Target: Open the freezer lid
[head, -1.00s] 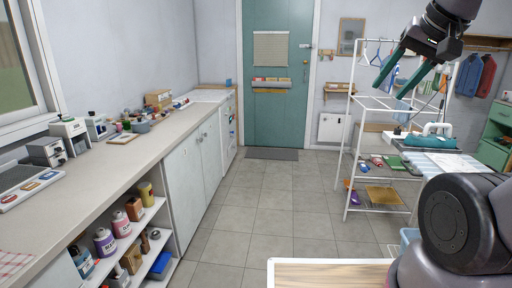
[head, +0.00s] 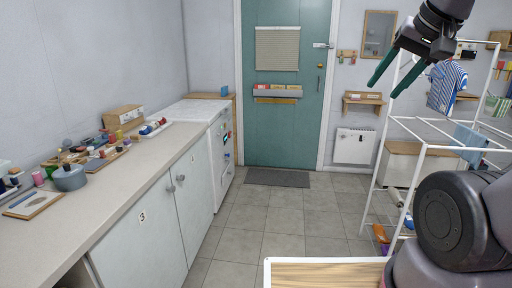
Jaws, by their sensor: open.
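A white chest (head: 222,158) with a pale flat top stands at the far end of the counter on the left, and it looks like the freezer. Its top (head: 194,110) lies flat, so the lid looks closed. Small coloured items show on its right-hand face. My gripper (head: 384,91) is at the upper right, with two green fingers apart and nothing between them. It is raised in the air, well to the right of the chest and not touching anything.
A long counter (head: 120,191) with jars, spools and a wooden box (head: 124,117) runs along the left. A white rack (head: 408,145) with hanging clothes stands right. A grey mat (head: 278,178) lies before the teal door (head: 285,125). The tiled floor (head: 247,227) between is clear.

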